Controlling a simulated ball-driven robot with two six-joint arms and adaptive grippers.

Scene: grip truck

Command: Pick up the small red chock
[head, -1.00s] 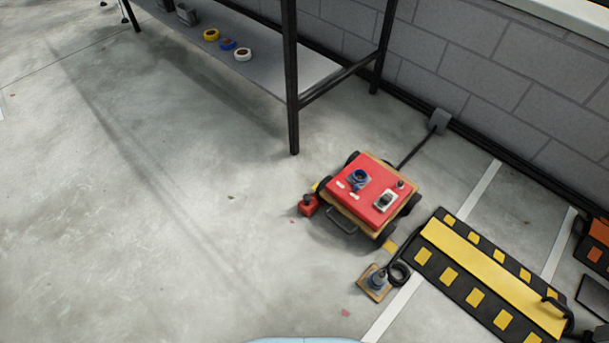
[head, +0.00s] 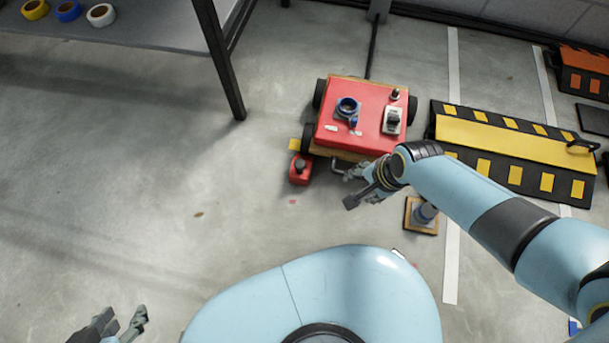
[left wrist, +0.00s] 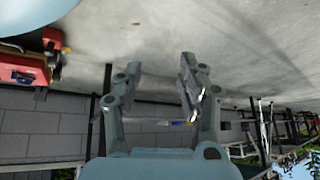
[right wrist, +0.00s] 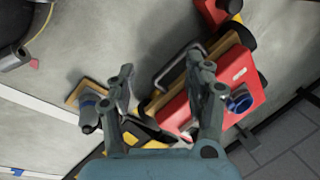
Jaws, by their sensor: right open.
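The small red chock (head: 300,168) sits on the floor just left of the near-left wheel of a red-topped truck (head: 365,112). It shows partly at the top of the right wrist view (right wrist: 210,12), next to the truck. My right gripper (head: 356,188) is open and empty, above the floor to the right of the chock and near the truck's front handle. Its spread fingers also show in the right wrist view (right wrist: 160,72). My left gripper (head: 120,325) is low at the left, far from the chock. Its fingers stand apart and empty in the left wrist view (left wrist: 158,72).
A wooden block with a grey-blue piece (head: 422,215) stands right of my right gripper. A black-and-yellow ramp (head: 510,150) lies to the right. A shelf with tape rolls (head: 130,28) and its black leg (head: 220,65) stand at upper left. The left floor is clear.

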